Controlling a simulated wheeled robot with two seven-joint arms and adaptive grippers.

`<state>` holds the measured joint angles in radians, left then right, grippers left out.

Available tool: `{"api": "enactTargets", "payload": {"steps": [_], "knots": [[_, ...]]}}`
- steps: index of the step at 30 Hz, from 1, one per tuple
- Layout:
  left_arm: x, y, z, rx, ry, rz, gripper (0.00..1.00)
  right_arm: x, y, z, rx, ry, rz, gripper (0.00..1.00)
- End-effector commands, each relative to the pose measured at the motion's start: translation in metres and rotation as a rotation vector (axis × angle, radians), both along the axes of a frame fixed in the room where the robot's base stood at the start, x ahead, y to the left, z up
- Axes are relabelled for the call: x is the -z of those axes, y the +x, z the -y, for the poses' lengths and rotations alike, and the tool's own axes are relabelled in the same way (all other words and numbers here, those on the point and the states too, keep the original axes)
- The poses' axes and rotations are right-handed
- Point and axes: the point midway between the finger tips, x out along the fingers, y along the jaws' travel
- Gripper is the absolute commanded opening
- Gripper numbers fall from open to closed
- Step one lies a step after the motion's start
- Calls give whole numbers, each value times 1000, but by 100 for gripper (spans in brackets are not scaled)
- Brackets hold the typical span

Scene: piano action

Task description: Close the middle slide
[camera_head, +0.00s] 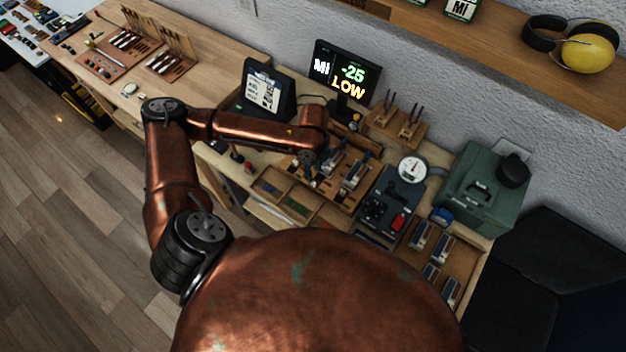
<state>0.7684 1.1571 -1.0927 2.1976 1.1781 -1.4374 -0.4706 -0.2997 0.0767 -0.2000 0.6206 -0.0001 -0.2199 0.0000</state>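A shallow wooden drawer-like tray (316,213) sticks out from the front of the workbench, with blue and green pieces in its compartments. It looks like the middle slide, standing open, but I cannot be sure. My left gripper (311,172) points down just behind this tray, by the wooden rack of metal parts (352,182). Its fingers are small and partly lost against the rack, so I cannot tell whether they are open or touch anything. My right gripper is not in view. My copper body hides the bench front below the tray.
Behind stand a dark display (347,76) reading "-25 LOW" and a tablet stand (264,93). To the right are a dial gauge (411,168), a dark box with a red button (389,208), a tray of metal blocks (462,262) and a green case (482,187).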

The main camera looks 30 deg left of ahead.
Motion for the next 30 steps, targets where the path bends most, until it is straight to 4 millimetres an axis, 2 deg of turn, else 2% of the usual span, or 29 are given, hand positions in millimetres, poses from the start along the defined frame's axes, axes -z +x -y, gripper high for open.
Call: {"api": "enactTargets", "payload": {"steps": [9,15,25,30], "knots": [[48,-2,0,0,0,-3,28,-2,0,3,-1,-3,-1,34],[69,-1,0,-1,0,0,28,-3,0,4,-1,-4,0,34],[74,0,1,0,0,2,28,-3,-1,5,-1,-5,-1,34],[74,0,1,0,0,1,17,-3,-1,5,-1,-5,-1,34]]}}
